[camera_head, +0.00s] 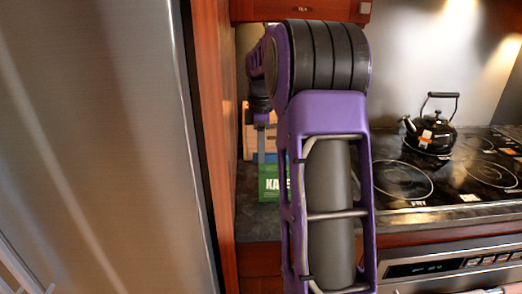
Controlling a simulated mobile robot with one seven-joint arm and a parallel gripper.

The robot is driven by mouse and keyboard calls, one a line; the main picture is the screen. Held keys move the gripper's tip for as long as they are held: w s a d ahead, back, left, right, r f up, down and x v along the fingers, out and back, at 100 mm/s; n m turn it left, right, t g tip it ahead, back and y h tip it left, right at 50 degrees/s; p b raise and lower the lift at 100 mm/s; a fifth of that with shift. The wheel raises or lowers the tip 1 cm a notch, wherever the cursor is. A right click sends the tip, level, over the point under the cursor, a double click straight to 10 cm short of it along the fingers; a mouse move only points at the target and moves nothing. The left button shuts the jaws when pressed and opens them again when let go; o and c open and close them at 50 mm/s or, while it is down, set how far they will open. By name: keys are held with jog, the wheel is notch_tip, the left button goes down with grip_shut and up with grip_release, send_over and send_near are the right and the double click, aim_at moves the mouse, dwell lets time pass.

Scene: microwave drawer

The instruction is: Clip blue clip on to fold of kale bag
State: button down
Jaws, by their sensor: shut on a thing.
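The green kale bag (270,184) stands on the counter behind my arm, with the white letters "KA" showing. My arm hides its right part, and I cannot make out its fold. My gripper (262,122) points down above the bag, small and partly hidden by my own arm. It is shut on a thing. A narrow blue-grey shape below it seems to be the blue clip, but it is too small to be sure. I cannot tell whether it touches the bag.
A wooden block or board (250,140) stands behind the bag. A steel fridge (100,150) and a wooden panel (215,140) close off the left. A black kettle (430,134) stands on the stovetop (402,180) at right, above an oven (445,266). A wooden cabinet (290,9) hangs above.

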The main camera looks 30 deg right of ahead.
jog(key=shift+f, duration=0.5)
dwell(0.3)
jog(key=shift+c, duration=0.7)
grip_release()
jog(key=shift+r+p, duration=1.3)
jog(key=shift+r, duration=2.7)
